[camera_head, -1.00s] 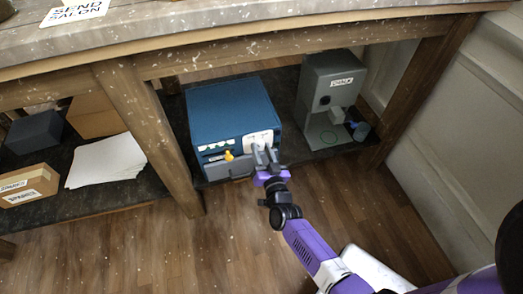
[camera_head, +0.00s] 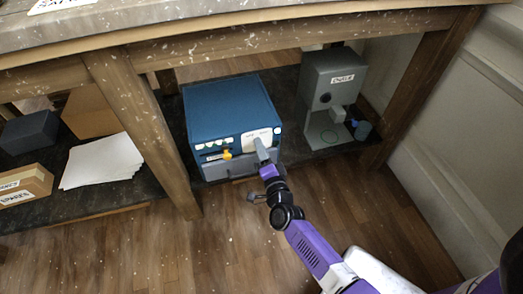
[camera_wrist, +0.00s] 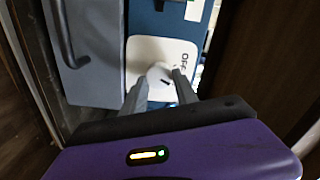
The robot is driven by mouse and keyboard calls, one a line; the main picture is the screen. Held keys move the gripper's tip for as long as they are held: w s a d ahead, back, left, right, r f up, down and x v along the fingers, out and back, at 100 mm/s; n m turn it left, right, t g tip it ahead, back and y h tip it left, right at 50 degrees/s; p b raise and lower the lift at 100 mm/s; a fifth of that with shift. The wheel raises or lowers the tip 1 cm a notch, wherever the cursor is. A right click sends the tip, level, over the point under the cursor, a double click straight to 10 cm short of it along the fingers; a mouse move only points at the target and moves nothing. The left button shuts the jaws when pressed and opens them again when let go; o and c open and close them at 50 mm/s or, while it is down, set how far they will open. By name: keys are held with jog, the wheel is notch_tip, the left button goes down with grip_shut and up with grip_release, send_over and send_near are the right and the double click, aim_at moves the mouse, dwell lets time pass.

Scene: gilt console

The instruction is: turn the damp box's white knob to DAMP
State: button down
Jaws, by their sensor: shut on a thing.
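The damp box (camera_head: 228,103) is a blue cabinet on the dark shelf under the console, with a grey drawer front low on its face. Its white plate (camera_head: 250,136) is at the upper right of that face. In the wrist view the plate (camera_wrist: 148,54) bears the word OFF, right of the white knob (camera_wrist: 158,72). My gripper (camera_wrist: 161,77) is shut on the knob, one grey finger on each side. The knob's pointer is not clear, and no DAMP mark is readable.
A yellow knob (camera_head: 227,154) and several pale buttons sit left of the plate. A grey machine (camera_head: 327,88) stands to the right on the shelf. A wooden leg (camera_head: 147,130) rises on the left, beyond which lie white papers (camera_head: 101,161). The floor in front is clear.

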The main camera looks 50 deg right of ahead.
jog(key=shift+f+m, duration=0.1)
jog(key=shift+m, duration=0.9)
jog(key=shift+b, duration=0.3)
jog(key=c, duration=0.9)
grip_release()
jog(key=shift+c, duration=0.2)
jog(key=p+v, duration=0.1)
jog(key=v, duration=0.6)
jog(key=shift+s+a+p, duration=0.2)
jog(key=shift+s+p, duration=0.15)
jog(key=shift+p, duration=0.05)
